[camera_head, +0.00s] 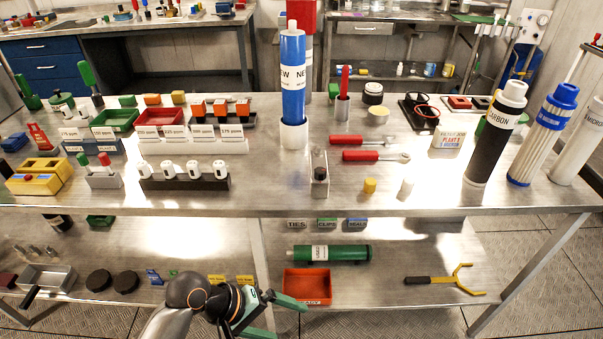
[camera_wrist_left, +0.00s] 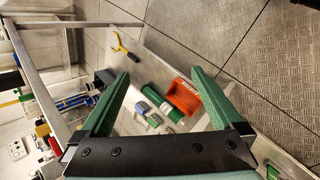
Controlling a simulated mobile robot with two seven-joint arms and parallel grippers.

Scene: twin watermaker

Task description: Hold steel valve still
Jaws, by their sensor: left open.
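A small upright steel block with a dark round knob (camera_head: 319,175), which looks like the steel valve, stands on the bench top near the middle, just in front of the blue cartridge's white base. I cannot make out the valve in the left wrist view. My left gripper (camera_head: 292,322) is low in front of the bench, at lower shelf height, well below the valve and apart from it. Its green fingers are spread and empty, as the left wrist view also shows (camera_wrist_left: 160,76). My right gripper is not in view.
A tall blue cartridge (camera_head: 292,90) stands behind the valve; red-handled tools (camera_head: 365,156) lie to its right. The bench's front edge (camera_head: 420,212) lies above my left gripper. An orange bin (camera_head: 307,287) and a green cylinder (camera_head: 332,253) are on the lower shelf nearby.

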